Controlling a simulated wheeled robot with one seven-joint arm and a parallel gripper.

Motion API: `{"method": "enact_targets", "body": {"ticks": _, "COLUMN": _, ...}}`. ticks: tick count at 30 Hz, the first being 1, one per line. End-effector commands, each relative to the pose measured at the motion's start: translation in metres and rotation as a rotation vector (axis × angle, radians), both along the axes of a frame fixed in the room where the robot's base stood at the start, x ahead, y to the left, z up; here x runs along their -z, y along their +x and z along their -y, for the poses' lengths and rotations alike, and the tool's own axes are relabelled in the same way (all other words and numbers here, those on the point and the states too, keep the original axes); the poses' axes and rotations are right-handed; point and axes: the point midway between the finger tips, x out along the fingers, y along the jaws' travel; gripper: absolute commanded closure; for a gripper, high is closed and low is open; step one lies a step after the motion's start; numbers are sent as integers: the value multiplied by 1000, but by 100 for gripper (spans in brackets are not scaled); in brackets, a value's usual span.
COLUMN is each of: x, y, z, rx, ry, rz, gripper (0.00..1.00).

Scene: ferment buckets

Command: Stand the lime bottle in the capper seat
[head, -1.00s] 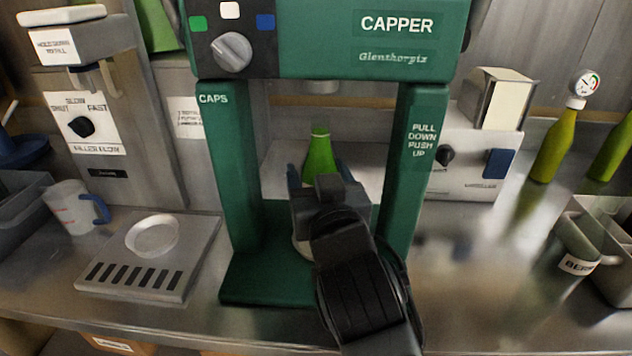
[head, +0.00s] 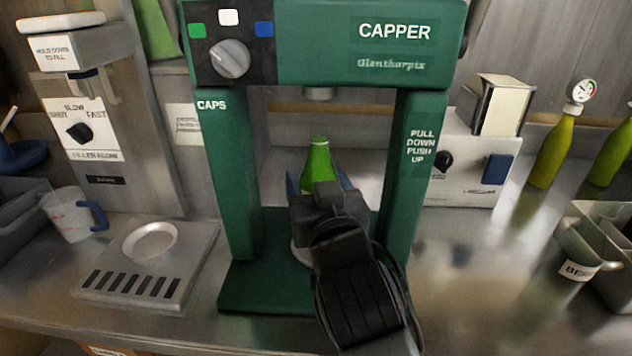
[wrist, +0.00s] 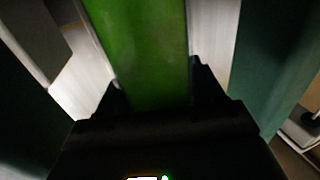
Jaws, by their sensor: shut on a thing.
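The lime bottle (head: 318,165) stands upright between the posts of the green capper (head: 232,185), under its head. My gripper (head: 320,190) is shut on the bottle, with blue fingers on either side of it. In the wrist view the bottle's green body (wrist: 145,50) fills the middle between the fingers. The capper seat (head: 298,250) shows only as a pale rim at the left of my gripper. My wrist hides the bottle's base, so I cannot tell whether it touches the seat.
A filler with a drip tray (head: 150,265) and a measuring jug (head: 75,213) stand at the left. A white labeller (head: 470,160), a gauge-topped bottle (head: 553,145) and a metal bin (head: 590,235) are at the right.

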Motion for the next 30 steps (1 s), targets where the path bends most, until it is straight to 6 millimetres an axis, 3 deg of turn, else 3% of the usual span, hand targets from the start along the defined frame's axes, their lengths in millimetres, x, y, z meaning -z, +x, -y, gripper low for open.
{"method": "enact_targets", "body": {"ticks": 30, "x": 4, "y": 0, "z": 0, "rx": -1, "ry": 1, "rz": 4, "gripper": 100}}
